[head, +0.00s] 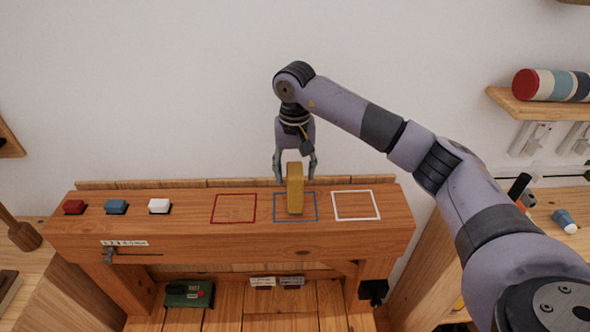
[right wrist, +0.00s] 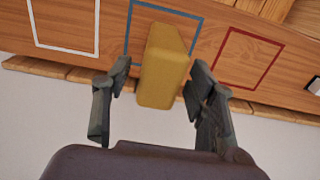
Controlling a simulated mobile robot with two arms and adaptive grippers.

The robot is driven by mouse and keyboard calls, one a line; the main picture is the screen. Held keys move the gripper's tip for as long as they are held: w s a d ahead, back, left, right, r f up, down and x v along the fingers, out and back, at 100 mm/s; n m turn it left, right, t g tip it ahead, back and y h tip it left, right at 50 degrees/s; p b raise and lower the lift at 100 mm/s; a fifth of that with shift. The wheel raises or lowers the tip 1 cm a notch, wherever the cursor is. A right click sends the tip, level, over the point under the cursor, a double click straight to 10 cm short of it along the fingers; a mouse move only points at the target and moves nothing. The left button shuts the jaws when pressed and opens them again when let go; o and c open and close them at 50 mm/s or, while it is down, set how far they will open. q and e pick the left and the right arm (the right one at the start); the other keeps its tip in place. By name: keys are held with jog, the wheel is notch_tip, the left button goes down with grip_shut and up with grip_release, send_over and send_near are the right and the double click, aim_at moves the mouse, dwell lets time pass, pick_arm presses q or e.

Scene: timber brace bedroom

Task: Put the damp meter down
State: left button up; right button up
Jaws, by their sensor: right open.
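The damp meter looks to be the upright yellow block (head: 295,188) standing in the blue outlined square (head: 281,221) on the wooden beam (head: 180,230). My right gripper (head: 295,180) is above and behind it, fingers spread to either side. In the right wrist view the yellow block (right wrist: 164,65) shows between the two open fingers (right wrist: 158,78), with a gap on each side. My left gripper is not in view.
A red square (head: 234,208) and a white square (head: 356,205) flank the blue one, both empty. Red (head: 74,207), blue (head: 116,207) and white (head: 159,206) buttons sit at the beam's left. A shelf (head: 540,108) with a striped cylinder (head: 550,85) is at right.

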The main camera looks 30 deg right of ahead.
jog(key=shift+r+p, duration=0.3)
notch_tip(320, 180, up, 6)
jog(key=b, duration=0.3)
jog(key=shift+w, duration=0.1)
jog(key=shift+r, duration=2.9)
jog(key=shift+f, duration=0.1)
